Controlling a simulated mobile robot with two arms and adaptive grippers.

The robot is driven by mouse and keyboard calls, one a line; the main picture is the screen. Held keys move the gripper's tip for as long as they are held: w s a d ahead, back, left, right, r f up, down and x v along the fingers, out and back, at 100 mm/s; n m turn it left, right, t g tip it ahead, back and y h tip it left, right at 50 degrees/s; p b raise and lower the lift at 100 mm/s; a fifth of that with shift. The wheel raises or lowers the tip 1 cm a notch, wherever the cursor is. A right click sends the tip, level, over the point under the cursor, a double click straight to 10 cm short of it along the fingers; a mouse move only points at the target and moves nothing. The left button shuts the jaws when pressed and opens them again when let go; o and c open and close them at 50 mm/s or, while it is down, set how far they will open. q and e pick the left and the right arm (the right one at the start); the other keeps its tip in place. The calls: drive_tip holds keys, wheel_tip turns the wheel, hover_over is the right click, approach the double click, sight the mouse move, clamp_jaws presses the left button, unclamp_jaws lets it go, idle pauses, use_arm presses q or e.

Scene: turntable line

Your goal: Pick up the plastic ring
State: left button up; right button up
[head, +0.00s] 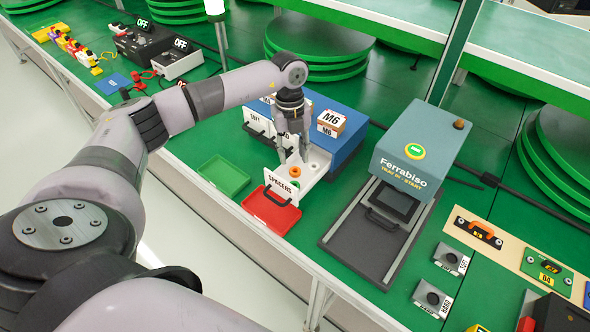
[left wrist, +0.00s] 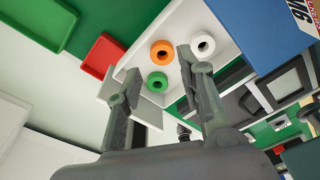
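An open white drawer labelled SPACERS (head: 281,186) holds small plastic rings. The orange ring (head: 294,167) also shows in the head view. My left gripper (head: 293,156) points down over the drawer, its fingers apart with nothing between them. In the left wrist view the rings appear beyond and between its fingertips (left wrist: 158,65). My right gripper is not in view.
The drawer extends from a blue cabinet (head: 345,151) with an M6 box (head: 331,122) on top. A red tray (head: 271,212) and a green tray (head: 224,176) lie in front. The Ferrabiso machine (head: 420,140) stands to the right. Green table shows between them.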

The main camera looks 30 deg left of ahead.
use_arm(q)
drive_tip(key=f, duration=0.1)
drive_tip(key=f+p, duration=0.1)
drive_tip(key=f, duration=0.2)
drive_tip(key=shift+d+f, duration=0.3)
drive_tip(key=shift+f, duration=0.1)
drive_tip(key=c, duration=0.5)
